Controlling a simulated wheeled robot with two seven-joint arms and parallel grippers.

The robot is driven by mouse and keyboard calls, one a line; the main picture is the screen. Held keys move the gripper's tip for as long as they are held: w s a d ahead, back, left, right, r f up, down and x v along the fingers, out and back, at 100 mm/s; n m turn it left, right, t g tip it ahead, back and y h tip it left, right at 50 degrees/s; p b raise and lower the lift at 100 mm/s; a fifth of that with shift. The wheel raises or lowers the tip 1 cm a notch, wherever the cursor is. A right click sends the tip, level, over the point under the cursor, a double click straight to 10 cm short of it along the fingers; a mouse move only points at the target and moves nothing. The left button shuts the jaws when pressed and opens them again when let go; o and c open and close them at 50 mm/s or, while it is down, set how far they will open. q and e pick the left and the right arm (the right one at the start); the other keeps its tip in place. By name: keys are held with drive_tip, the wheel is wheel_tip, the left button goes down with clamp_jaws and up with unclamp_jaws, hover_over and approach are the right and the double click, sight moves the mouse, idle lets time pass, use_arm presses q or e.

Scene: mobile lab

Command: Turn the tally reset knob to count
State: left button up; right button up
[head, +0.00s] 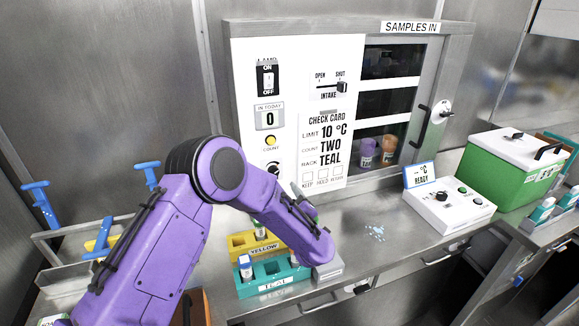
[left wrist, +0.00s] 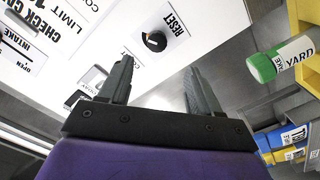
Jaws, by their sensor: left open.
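My arm mostly hides this gripper in the head view. My right gripper is not in view.
A display (head: 269,118) reads 0 above a yellow COUNT button (head: 270,141). The check card (head: 325,130) is right of it. A yellow rack (head: 238,245) and a teal rack (head: 270,290) stand below on the bench. A green-capped vial (left wrist: 282,60) is near, to the right in the wrist view.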

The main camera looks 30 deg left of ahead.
sight(275, 173)
use_arm(q)
drive_tip(key=p+x, duration=0.3)
drive_tip(key=x, duration=0.7)
drive_tip(key=shift+w+a+r+p, duration=0.2)
drive_tip(key=shift+w+p, duration=0.05)
drive_tip(key=shift+p, duration=0.05)
drive_tip(key=shift+c, duration=0.3)
drive_tip(key=c, duration=1)
